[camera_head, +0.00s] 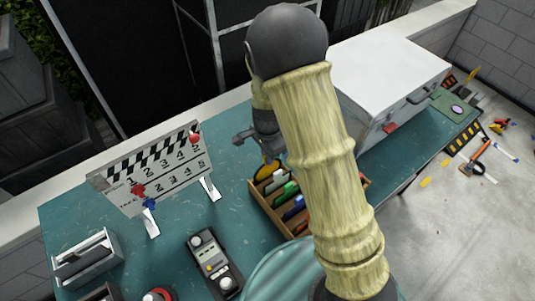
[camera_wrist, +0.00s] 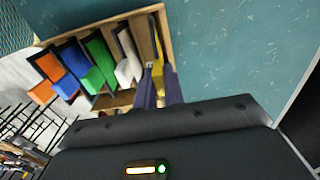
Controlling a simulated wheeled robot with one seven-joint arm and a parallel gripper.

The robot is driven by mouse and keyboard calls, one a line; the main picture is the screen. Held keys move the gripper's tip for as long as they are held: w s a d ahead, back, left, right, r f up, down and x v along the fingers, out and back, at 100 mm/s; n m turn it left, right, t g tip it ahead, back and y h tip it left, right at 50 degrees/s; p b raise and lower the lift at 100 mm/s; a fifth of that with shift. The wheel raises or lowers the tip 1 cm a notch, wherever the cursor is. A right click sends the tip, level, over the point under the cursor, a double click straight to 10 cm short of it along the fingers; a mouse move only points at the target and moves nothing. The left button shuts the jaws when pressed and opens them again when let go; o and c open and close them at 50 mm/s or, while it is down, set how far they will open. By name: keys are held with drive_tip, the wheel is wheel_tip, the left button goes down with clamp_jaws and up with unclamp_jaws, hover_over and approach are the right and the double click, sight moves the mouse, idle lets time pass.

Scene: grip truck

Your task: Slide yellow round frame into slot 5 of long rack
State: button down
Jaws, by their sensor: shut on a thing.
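A yellow round frame (camera_head: 267,171) is at the far left end of the long wooden rack (camera_head: 263,208). It also shows in the wrist view (camera_wrist: 158,76), edge-on between the two fingers of my gripper (camera_wrist: 159,86). My gripper is shut on it, at the rack's end beside the white frame (camera_wrist: 128,68). The rack also holds a green frame (camera_wrist: 98,64), a blue one (camera_wrist: 70,62) and an orange one (camera_wrist: 43,85). I cannot tell how deep the yellow frame sits in a slot. My arm hides part of the rack in the head view.
A clapperboard (camera_head: 160,165) stands at the left of the teal table (camera_head: 110,245). A dark handheld device (camera_head: 213,265) lies in front. A large white case (camera_head: 385,75) stands behind right of the rack. Table between clapperboard and rack is mostly clear.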

drive_tip(key=shift+f+b, duration=0.95)
drive_tip(key=shift+f, duration=0.6)
drive_tip(key=c, duration=1.4)
unclamp_jaws()
drive_tip(key=shift+r, duration=0.15)
wheel_tip(320, 180, up, 17)
drive_tip(key=b, duration=0.1)
